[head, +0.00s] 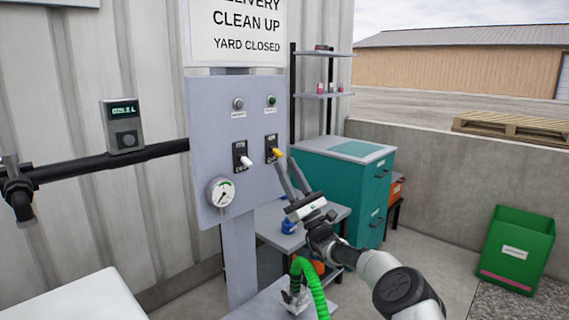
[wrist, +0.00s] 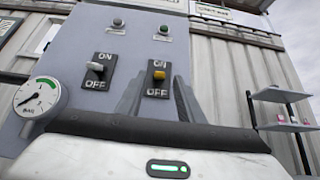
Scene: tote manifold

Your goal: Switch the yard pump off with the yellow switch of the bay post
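The bay post panel (head: 233,130) is a grey upright plate with two switches. The yellow switch (head: 277,152) is the right one, on a black plate marked ON and OFF. It also shows in the wrist view (wrist: 158,75), where I cannot tell surely which way its lever is tipped. My gripper (head: 287,166) is in front of and just below the yellow switch. In the wrist view its two fingers (wrist: 158,82) stand apart, one on each side of the switch plate, with nothing held. I cannot tell whether they touch the panel. A green lamp (head: 271,101) is above the yellow switch.
A white switch (head: 246,161) sits left of the yellow one, below a grey lamp (head: 238,103). A gauge (head: 221,192) is at the panel's lower left. A teal cabinet (head: 340,185) stands to the right behind the gripper; a green bin (head: 515,250) stands farther right.

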